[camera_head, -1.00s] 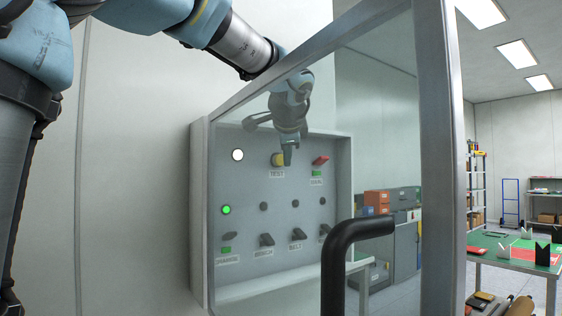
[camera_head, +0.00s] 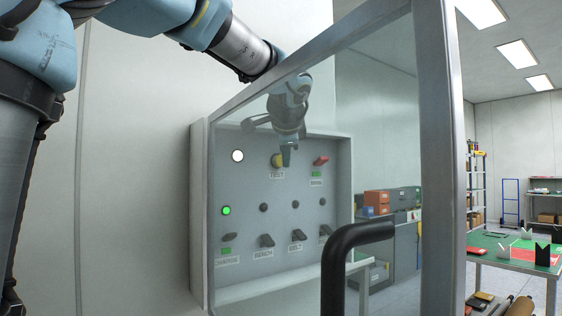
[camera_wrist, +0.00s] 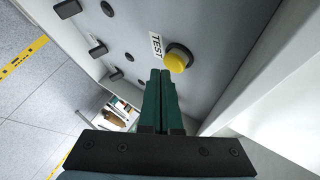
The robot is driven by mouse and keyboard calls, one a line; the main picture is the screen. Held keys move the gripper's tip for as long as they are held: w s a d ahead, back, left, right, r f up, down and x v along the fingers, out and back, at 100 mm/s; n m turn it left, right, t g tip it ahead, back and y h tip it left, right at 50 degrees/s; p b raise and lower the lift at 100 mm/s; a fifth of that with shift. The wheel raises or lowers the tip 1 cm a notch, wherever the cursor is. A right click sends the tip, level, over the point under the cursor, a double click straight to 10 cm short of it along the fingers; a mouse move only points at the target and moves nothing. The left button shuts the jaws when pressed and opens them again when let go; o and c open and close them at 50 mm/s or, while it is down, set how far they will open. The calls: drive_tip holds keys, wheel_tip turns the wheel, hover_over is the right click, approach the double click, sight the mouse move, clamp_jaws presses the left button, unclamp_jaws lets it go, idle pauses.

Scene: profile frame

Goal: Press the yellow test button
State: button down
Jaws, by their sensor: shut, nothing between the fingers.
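The yellow test button (camera_head: 277,160) sits on the grey panel (camera_head: 250,190), above its TEST label, seen through the glass door. The button's round cap shows clearly in the wrist view (camera_wrist: 177,60). My gripper (camera_head: 287,160) is in front of the panel and partly covers the button's right side. In the wrist view, my gripper's green fingers (camera_wrist: 160,76) are together and empty, with tips just beside and below the button. I cannot tell whether they touch the panel, but they are not over the cap.
The open glass door (camera_head: 375,110) with its metal frame and black handle (camera_head: 345,255) stands in front of the panel. A red switch (camera_head: 321,160) is right of the button; several dark knobs are below. A white lamp (camera_head: 238,156) and green lamp (camera_head: 226,210) are lit.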

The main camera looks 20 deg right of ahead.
drive_tip(key=shift+w+a+p, duration=0.2)
drive_tip(key=shift+w+p, duration=0.2)
drive_tip(key=shift+w, duration=0.4)
idle(0.8)
drive_tip(key=shift+s, duration=0.15)
drive_tip(key=shift+s+d+b, duration=0.2)
drive_tip(key=shift+s+b, duration=0.45)
drive_tip(key=shift+s, duration=0.2)
drive_tip(key=shift+s+d+b, duration=0.25)
drive_tip(key=shift+s+b, duration=0.3)
drive_tip(key=shift+s, duration=0.7)
drive_tip(key=shift+s+d+b, duration=0.25)
drive_tip(key=shift+s+b, duration=0.3)
drive_tip(key=shift+s, duration=0.7)
